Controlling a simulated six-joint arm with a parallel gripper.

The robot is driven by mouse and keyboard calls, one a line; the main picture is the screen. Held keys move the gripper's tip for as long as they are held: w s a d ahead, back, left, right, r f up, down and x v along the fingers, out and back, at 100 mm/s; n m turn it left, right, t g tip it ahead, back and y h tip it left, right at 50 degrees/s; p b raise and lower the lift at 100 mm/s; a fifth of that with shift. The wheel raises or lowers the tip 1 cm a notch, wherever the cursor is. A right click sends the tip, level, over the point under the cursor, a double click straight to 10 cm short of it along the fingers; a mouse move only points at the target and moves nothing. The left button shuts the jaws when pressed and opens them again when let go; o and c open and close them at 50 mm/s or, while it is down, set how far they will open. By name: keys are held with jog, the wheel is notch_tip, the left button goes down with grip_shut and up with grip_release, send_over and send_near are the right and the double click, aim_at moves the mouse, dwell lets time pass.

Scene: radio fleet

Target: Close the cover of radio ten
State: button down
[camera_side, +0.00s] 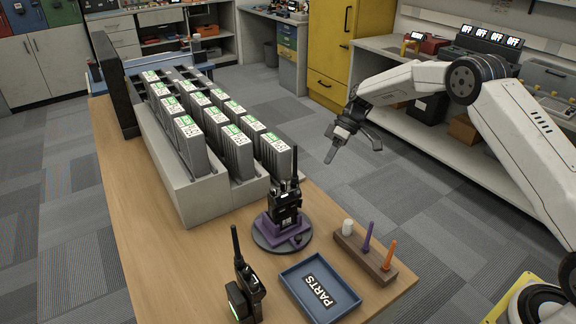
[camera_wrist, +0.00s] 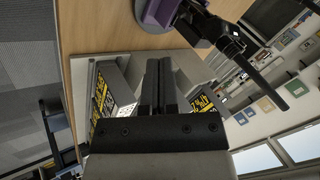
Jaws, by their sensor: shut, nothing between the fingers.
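A black radio (camera_side: 285,203) with an antenna stands upright in a purple cradle (camera_side: 276,228) on a round dark base. Part of this radio (camera_wrist: 228,42) and the purple cradle (camera_wrist: 160,12) show at the top of the wrist view. A second black radio (camera_side: 246,290) with a green-lit face stands at the table's front edge. I cannot read a number on either radio, and no cover can be made out clearly. My gripper (camera_side: 330,158) is shut and empty in the air, above and right of the cradled radio. Its fingers (camera_wrist: 159,65) lie together in the wrist view.
A grey rack (camera_side: 190,197) of several upright units with green-and-white labels fills the table's left and back. A blue PARTS tray (camera_side: 297,268) and a wooden block (camera_side: 352,248) with white, purple and orange pegs stand in front.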

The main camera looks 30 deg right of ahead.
aim_at(299, 202)
jog(key=shift+w+d+f+n, duration=0.1)
jog(key=shift+w+d+n, duration=0.25)
jog(key=shift+w+n, duration=0.4)
jog(key=shift+w+d+n, duration=0.3)
jog(key=shift+w+n, duration=0.25)
jog(key=shift+n, duration=0.3)
jog(key=shift+s+a+f, duration=0.5)
jog(key=shift+a+f, duration=0.85)
jog(key=shift+a, duration=0.15)
jog(key=shift+s+a+f, duration=0.55)
jog(key=shift+a+f, duration=0.75)
jog(key=shift+a, duration=0.2)
jog(key=shift+s+a+f, duration=0.5)
jog(key=shift+a+f, duration=0.85)
jog(key=shift+a, duration=0.15)
